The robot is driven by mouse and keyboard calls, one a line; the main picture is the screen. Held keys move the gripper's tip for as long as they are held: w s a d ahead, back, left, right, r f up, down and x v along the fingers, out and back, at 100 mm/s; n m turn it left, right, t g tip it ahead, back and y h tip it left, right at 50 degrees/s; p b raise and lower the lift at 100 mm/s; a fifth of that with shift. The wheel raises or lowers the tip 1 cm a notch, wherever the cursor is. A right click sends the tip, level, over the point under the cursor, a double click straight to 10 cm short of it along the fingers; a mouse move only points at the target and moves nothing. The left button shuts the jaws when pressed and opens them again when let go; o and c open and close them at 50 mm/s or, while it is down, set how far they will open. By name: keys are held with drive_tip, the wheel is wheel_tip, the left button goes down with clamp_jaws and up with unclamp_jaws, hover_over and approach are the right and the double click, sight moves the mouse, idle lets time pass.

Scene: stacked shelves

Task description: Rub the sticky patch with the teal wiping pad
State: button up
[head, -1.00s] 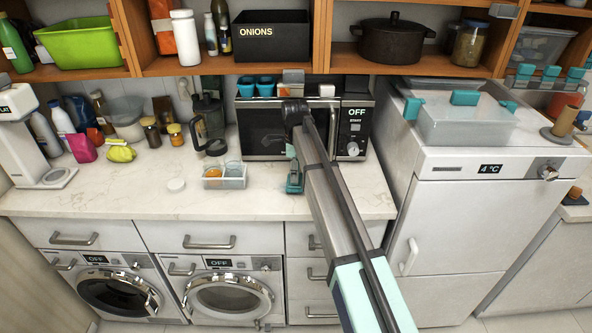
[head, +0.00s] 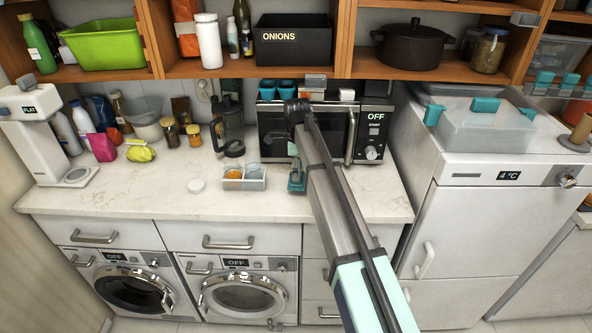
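My gripper (head: 297,180) shows small and partly hidden behind my arm, above the pale marble counter (head: 150,205) in front of the microwave. A teal piece shows at its lower end. I cannot tell whether it is the wiping pad or part of the gripper, nor whether the fingers are open or shut. I cannot make out a sticky patch on the visible counter; my arm hides part of the counter's right side.
The microwave (head: 275,135) and blender jug (head: 232,130) stand behind. The fridge (head: 465,225) is at right. The counter's front left is clear.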

drive_tip(key=shift+r+p, duration=1)
drive_tip(key=shift+r, duration=1.3)
drive_tip(key=shift+a, duration=0.1)
